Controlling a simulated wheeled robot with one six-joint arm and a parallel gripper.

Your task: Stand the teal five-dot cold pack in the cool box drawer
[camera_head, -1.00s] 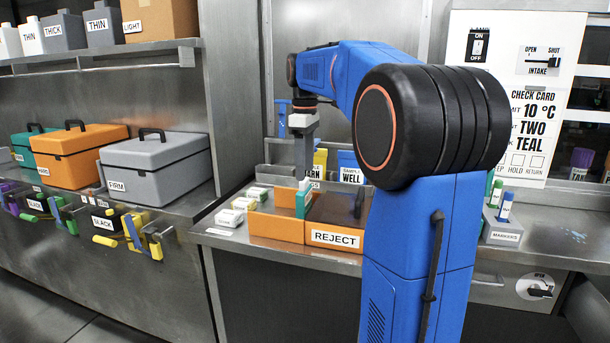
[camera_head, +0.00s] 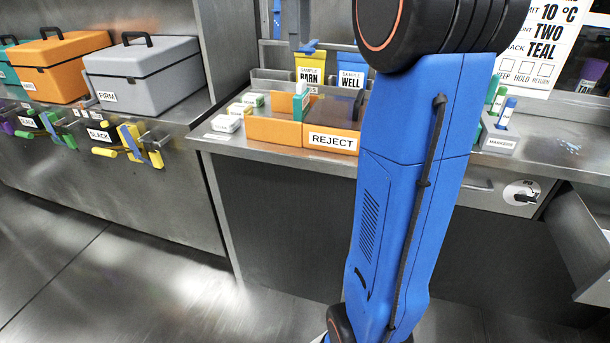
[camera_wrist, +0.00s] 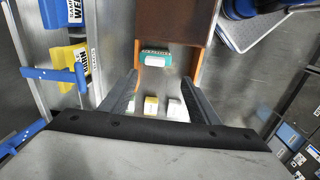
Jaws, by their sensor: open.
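A teal pack with a white label (camera_head: 301,102) stands upright in the orange bin marked REJECT (camera_head: 272,132). Its dots are too small to read. It also shows in the wrist view (camera_wrist: 156,57), beyond my fingertips. My gripper (camera_wrist: 160,77) is open and empty, with its fingers spread wide. In the head view it is partly cut off at the top, above the pack and apart from it. A closed drawer front with a handle (camera_head: 478,187) and a dial is under the counter at right; I cannot tell whether it is the cool box drawer.
Small white packs (camera_head: 226,124) lie left of the bin. Yellow (camera_head: 310,68) and blue sample pouches stand behind it. A marker holder (camera_head: 498,139) is at right. Orange and grey cases (camera_head: 145,72) sit on the left counter. A metal tray or panel (camera_head: 585,240) juts out at far right.

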